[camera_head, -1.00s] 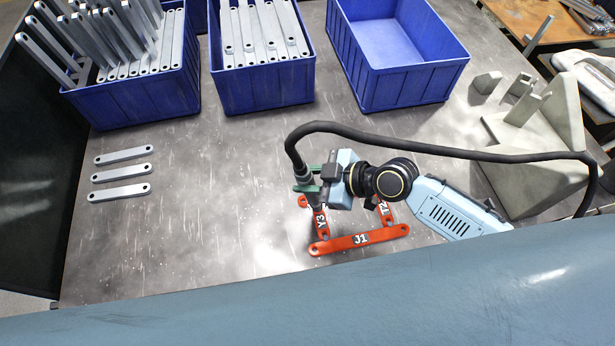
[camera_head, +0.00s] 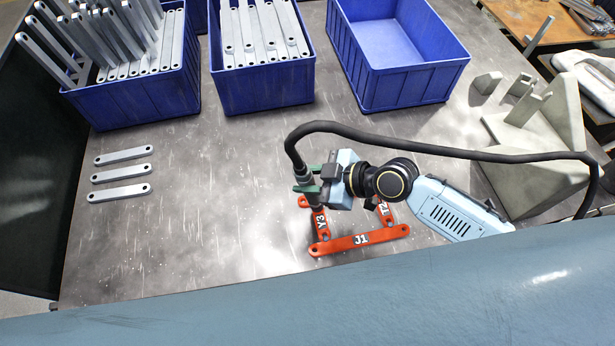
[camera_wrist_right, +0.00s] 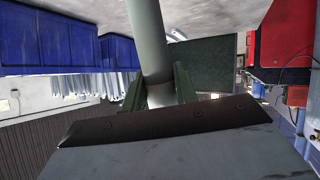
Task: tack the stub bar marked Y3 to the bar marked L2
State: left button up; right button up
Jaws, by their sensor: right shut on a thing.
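The red stub bar marked Y3 (camera_head: 319,229) lies on the bench, its near end meeting the red bar marked J1 (camera_head: 372,238). A red bar end (camera_head: 303,201) shows at Y3's far end; the rest of that bar and any mark are hidden behind my right gripper, so I cannot read L2. My right gripper (camera_head: 305,187) is shut on a grey welding torch (camera_head: 301,174), whose lower end is over the far part of Y3; I cannot tell whether it touches. The torch also shows between the jaws in the wrist view (camera_wrist_right: 150,45). My left gripper is out of view.
Another red stub (camera_head: 385,214), its mark hard to read, joins J1 at right. Loose grey bars (camera_head: 121,174) lie at left. Blue bins (camera_head: 262,85) line the back, one empty (camera_head: 408,85). A grey angled block (camera_head: 540,150) stands right. The torch cable (camera_head: 450,151) arches over my arm.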

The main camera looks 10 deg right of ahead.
aim_at(307, 166)
jog(key=shift+s+f, duration=0.1)
dwell(0.4)
notch_tip(307, 166, up, 5)
jog(key=p, duration=0.4)
jog(key=shift+r, duration=0.2)
jog(key=shift+f, duration=0.1)
dwell(0.3)
